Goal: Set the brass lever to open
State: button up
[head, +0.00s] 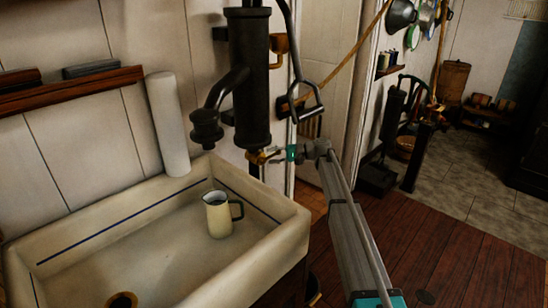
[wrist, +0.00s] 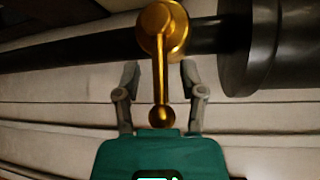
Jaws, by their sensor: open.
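The brass lever (head: 259,157) sits on the dark pipe just below the black hand pump (head: 250,80). In the wrist view the brass lever (wrist: 160,68) has a round hub over the pipe (wrist: 70,52) and a thin arm with a ball end pointing back toward my gripper's palm, across the pipe. My gripper (head: 276,154) is at the lever from the right. In the wrist view its two fingers (wrist: 160,76) are open, one on each side of the lever arm, with visible gaps. The fingers look small and partly unclear in the head view.
A pale sink (head: 110,235) stands left of the lever, with a cream jug (head: 219,215) inside and a white roll-like cylinder (head: 167,125) behind it. The pump handle (head: 303,100) hangs above my gripper. Wooden floor (head: 460,260) lies open at right.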

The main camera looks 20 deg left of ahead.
grip_shut()
jog(key=shift+d, duration=0.2)
jog(key=shift+a, duration=0.2)
